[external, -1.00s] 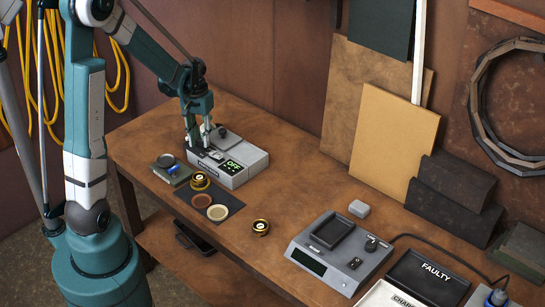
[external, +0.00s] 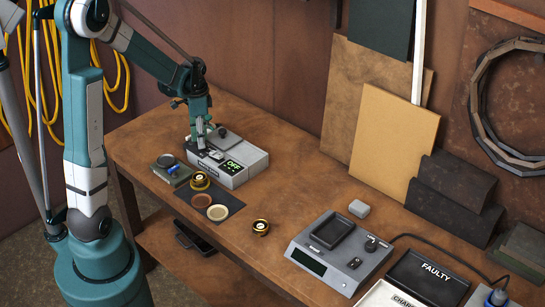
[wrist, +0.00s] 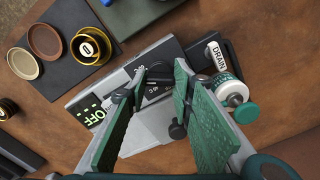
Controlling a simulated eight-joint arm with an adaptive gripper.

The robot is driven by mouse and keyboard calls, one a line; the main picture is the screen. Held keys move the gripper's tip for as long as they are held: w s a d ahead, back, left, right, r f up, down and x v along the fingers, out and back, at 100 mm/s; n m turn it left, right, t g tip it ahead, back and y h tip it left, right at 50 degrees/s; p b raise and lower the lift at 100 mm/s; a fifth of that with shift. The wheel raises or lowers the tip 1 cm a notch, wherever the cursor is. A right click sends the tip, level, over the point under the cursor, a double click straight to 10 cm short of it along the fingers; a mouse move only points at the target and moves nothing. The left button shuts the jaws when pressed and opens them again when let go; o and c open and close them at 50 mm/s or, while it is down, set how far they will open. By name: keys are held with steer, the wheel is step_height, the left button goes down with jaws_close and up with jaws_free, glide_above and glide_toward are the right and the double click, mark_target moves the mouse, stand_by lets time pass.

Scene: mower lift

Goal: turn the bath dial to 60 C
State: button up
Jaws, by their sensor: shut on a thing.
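The bath is a grey box (external: 243,174) at the back left of the bench. Its green-on-black display (wrist: 88,112) reads OFF in the wrist view. The black bath dial (wrist: 157,76) sits on its top panel beside the display, with small scale marks around it. My gripper (external: 202,150) reaches down onto the panel. The fingers and the dial's own shape hide part of the scale, and I cannot read the pointer's setting.
A DRAIN label (wrist: 216,57) and a white-and-teal fitting (wrist: 237,98) are close to the right finger. A dark mat (external: 184,195) with brass rings and round discs lies in front of the bath. A grey scale-like device (external: 338,252) stands farther right; bench between is mostly clear.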

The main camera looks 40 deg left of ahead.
steer(key=shift+m, duration=0.7)
steer(key=o, duration=0.9)
steer(key=shift+r, duration=6)
